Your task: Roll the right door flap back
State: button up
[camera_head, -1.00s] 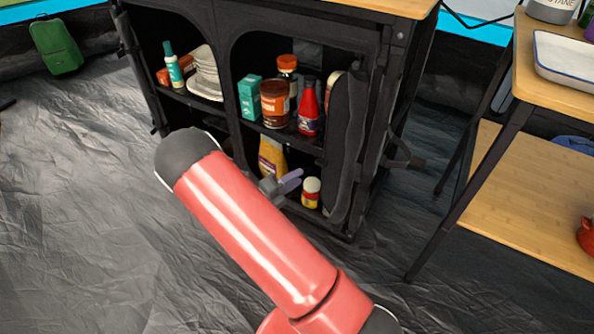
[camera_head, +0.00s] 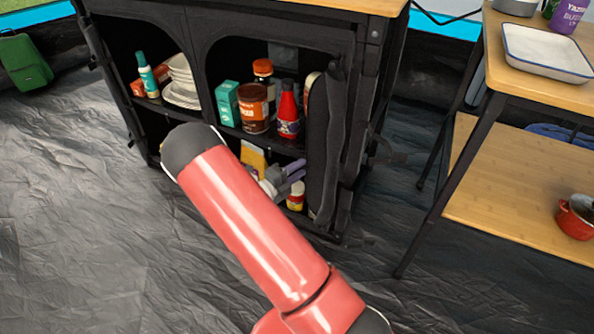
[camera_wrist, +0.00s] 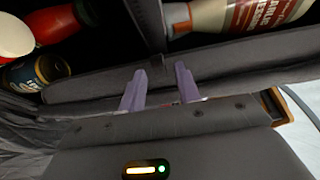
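The right door flap (camera_head: 319,150) is a dark fabric roll hanging along the right side of the black cabinet's right opening. My gripper (camera_head: 291,177) is in front of the lower shelf, just left of the flap's lower part, partly hidden behind my red arm. In the wrist view a long grey fabric band (camera_wrist: 240,56), apparently the flap, runs across the frame. The two lavender fingers of my gripper (camera_wrist: 160,85) stand apart with their tips over this band. I see a gap between them and cannot tell whether they touch the fabric.
A brown jar (camera_head: 253,108), a red bottle (camera_head: 289,112) and a teal box (camera_head: 228,102) stand on the upper shelf. A small jar (camera_head: 296,196) is close to my gripper. A wooden table (camera_head: 520,190) stands at right.

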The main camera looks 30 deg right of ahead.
jog(key=shift+c, duration=0.3)
grip_shut()
jog(key=s+d+p, duration=0.1)
jog(key=s+d, duration=0.1)
jog(key=s, duration=0.1)
jog(key=shift+s+d+p, duration=0.3)
jog(key=shift+d+p, duration=0.05)
jog(key=shift+s+d, duration=0.15)
jog(key=shift+s, duration=0.05)
jog(key=shift+o, duration=0.3)
grip_release()
